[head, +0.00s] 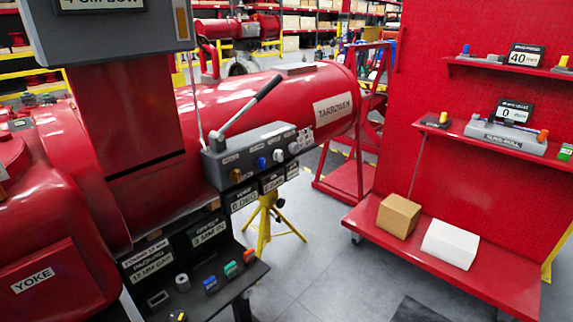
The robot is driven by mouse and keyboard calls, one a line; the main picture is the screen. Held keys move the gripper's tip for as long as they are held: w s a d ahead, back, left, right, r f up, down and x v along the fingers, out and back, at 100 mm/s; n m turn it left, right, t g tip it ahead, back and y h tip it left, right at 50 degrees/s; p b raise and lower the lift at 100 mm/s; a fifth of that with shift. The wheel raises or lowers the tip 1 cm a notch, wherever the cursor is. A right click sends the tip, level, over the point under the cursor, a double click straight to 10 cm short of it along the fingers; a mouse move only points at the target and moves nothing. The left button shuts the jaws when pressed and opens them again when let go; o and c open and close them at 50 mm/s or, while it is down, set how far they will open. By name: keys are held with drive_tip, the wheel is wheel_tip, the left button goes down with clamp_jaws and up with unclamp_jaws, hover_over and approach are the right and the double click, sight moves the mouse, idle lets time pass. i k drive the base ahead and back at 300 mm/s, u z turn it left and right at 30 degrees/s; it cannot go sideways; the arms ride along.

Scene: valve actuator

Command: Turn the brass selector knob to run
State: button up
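A grey control box (255,152) stands in the middle of the head view, in front of the red cylinder. On its front face, the brass selector knob (236,175) is the leftmost of a row of knobs. A blue knob (261,162) and a white knob (278,156) sit to its right, with another pale knob further right. A long lever (250,104) with a dark grip slants up from the box top. The brass knob's pointing direction and any marks beside it are too small to read. My gripper is not in view.
A dark shelf (205,290) with small coloured parts juts out below the box. A yellow stand (268,215) is behind it. Grey floor lies open between.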

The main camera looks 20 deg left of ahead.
sight(235, 175)
drive_tip(key=u, duration=0.1)
drive_tip(key=i, duration=0.9)
drive_tip(key=u, duration=0.45)
